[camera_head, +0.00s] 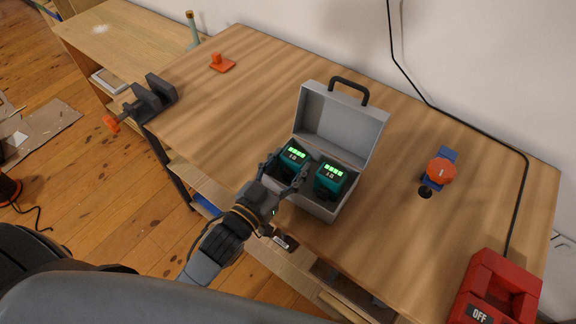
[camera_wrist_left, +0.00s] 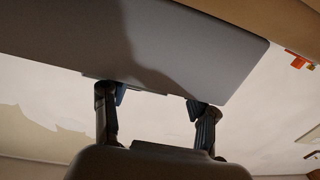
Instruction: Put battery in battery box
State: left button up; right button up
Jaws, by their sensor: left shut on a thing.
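The battery box (camera_head: 343,117) is a grey case with its lid open, near the front edge of the wooden workbench. Two dark green batteries with lit green bars are at the box: a left battery (camera_head: 293,156) and a right battery (camera_head: 330,178). Both look upright inside it; their lower parts are hidden by the front wall and gripper. My left gripper (camera_head: 283,177) reaches over the front wall, its fingers around the left battery and shut on it. In the left wrist view a grey panel, likely the box (camera_wrist_left: 190,50), hides what is between the fingertips (camera_wrist_left: 155,98). My right gripper is not in view.
A red switch box marked OFF (camera_head: 495,290) is at the front right. A blue and orange tool (camera_head: 440,171) lies right of the box. A dark vise (camera_head: 150,97) and an orange object (camera_head: 221,63) are at the left. The bench between is clear.

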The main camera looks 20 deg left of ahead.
pick_arm(q)
jog(key=o, duration=1.5)
jog(key=shift+f, duration=0.15)
jog(key=shift+r, duration=0.25)
jog(key=shift+s+a+f, duration=0.1)
jog(key=shift+s+f, duration=0.05)
jog(key=shift+s, duration=0.2)
jog(key=shift+b+v, duration=0.75)
jog(key=shift+v, duration=4.9)
